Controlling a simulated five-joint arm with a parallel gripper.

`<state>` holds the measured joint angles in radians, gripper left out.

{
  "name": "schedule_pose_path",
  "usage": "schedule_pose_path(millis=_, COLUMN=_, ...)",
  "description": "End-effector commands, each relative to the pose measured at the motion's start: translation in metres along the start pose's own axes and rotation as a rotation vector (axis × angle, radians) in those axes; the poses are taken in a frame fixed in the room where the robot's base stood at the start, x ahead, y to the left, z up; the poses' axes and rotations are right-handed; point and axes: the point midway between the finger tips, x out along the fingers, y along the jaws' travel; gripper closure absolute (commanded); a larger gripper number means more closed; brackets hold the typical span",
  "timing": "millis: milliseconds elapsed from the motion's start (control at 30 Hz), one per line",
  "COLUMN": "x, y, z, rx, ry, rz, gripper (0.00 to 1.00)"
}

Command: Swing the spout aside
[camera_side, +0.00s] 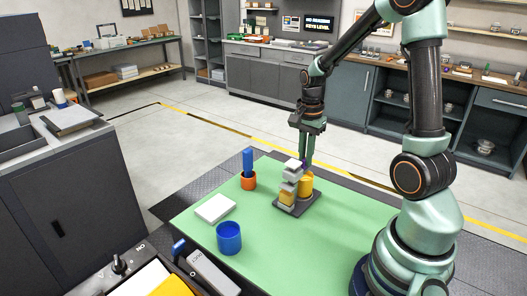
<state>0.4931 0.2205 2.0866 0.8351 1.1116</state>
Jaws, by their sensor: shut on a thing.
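My gripper (307,161) reaches down from above onto the ink unit at the right middle of the green table. The fingers are shut at the top of the unit, next to a small purple piece (304,166). The picture is too small to make out the spout clearly, but the jaws appear closed on that upper part. The lower fingertips are partly hidden behind the grey part.
The table's front right area is clear. Grey cabinets stand at left.

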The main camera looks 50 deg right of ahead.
Motion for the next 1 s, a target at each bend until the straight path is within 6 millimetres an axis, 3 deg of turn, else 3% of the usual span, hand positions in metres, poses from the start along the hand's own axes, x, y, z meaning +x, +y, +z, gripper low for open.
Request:
schedule_pose_path(millis=567, x=-0.002, y=0.001, z=0.0, rx=0.032, ry=0.001, rz=-0.002, gripper=1.0)
schedule_pose_path(millis=1000, x=-0.002, y=0.019, z=0.003, rx=0.337, ry=0.001, rz=-0.004, gripper=1.0)
